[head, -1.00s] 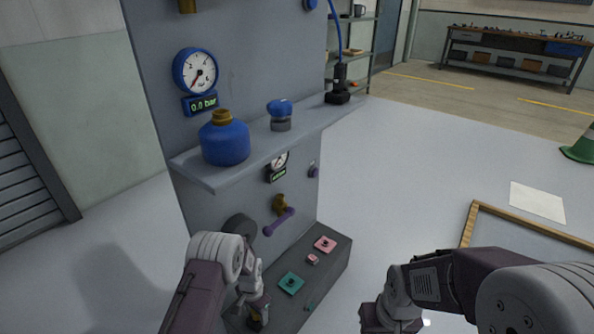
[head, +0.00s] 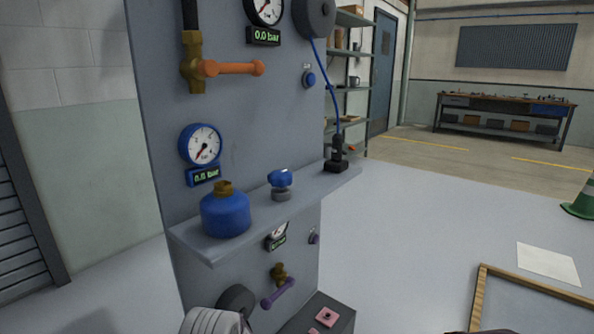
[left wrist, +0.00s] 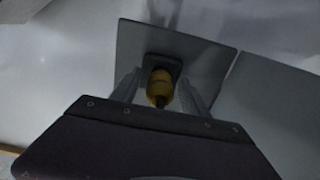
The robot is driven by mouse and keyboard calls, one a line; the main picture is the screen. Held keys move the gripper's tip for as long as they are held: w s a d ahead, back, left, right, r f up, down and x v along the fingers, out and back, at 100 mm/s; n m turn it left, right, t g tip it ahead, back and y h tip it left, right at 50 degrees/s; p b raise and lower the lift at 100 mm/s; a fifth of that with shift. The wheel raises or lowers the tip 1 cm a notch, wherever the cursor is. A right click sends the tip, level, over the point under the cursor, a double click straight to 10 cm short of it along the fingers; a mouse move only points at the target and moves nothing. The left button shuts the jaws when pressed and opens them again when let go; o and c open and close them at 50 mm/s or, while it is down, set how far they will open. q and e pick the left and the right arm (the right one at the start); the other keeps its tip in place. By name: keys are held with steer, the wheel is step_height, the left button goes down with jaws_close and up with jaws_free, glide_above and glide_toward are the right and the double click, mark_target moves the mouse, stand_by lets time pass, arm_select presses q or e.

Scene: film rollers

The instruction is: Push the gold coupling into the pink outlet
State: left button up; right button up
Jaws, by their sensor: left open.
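The pink outlet (head: 327,317), a square pink plate with a dark centre, sits on the dark base block at the bottom of the head view. The gold coupling (left wrist: 160,88) shows in the left wrist view, in front of a dark square piece. My left gripper (left wrist: 160,93) is open, with one finger on each side of the coupling. I cannot tell whether the fingers touch it. In the head view only the top of my left arm shows at the bottom edge; its fingers and the coupling are out of frame. My right gripper is out of view.
A shelf (head: 284,215) on the grey panel holds a blue bottle (head: 226,214), a blue-capped fitting (head: 280,185) and a black fitting (head: 336,158) with a blue hose. Below it a purple-handled valve (head: 279,290) sticks out.

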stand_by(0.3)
arm_select(q)
jaws_close()
steer(key=shift+r+p, duration=2.7)
steer(key=shift+r, duration=0.3)
